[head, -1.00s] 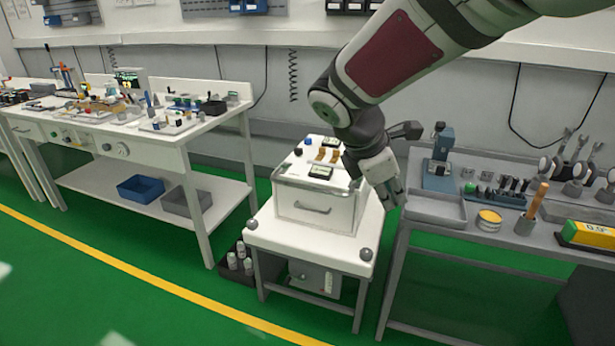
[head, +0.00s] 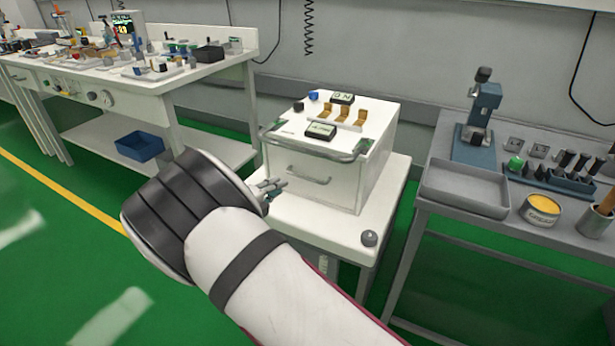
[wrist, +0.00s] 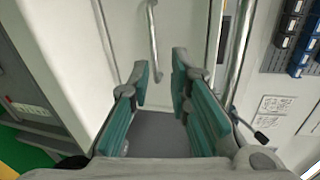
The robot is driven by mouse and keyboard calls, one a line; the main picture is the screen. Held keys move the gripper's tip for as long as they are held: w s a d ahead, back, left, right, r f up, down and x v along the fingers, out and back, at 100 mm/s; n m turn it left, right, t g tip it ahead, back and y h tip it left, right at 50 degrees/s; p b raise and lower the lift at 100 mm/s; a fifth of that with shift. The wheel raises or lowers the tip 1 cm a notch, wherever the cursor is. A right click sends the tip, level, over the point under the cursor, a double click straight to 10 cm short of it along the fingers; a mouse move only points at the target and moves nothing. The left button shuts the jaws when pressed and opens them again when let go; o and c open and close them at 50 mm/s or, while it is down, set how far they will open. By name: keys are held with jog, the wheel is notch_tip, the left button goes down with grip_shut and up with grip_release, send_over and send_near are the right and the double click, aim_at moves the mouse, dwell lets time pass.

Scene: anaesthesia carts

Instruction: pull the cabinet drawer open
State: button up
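The white cabinet (head: 375,165) stands on a small white cart. Its drawer front (head: 280,160) faces my arm and looks shut, with a grey bar handle (head: 308,176) low on it. In the wrist view the handle (wrist: 153,35) runs upright in the picture, beyond and between the fingertips and apart from them. My gripper (head: 272,187) is in front of the drawer, left of the handle in the head view, partly hidden by my arm. In the wrist view my gripper (wrist: 160,78) is open and empty, with teal finger pads.
A metal rail (head: 320,152) crosses the cabinet's upper front edge, above the handle. A round knob (head: 369,238) sits on the cart's front corner. A grey bench (head: 440,210) stands close on the right; a white workbench (head: 200,92) is at the left.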

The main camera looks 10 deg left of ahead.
aim_at(295, 175)
jog(key=shift+n+y, duration=0.3)
jog(key=shift+n, duration=0.4)
jog(key=b+x, duration=0.1)
jog(key=x, duration=0.3)
jog(key=a+b+x, duration=0.1)
jog(key=x, duration=0.4)
jog(key=f+b+x, duration=0.1)
jog(key=b+x, duration=0.1)
jog(key=x, duration=0.3)
jog(key=shift+w+a, duration=0.15)
jog(key=shift+a, duration=0.05)
grip_shut()
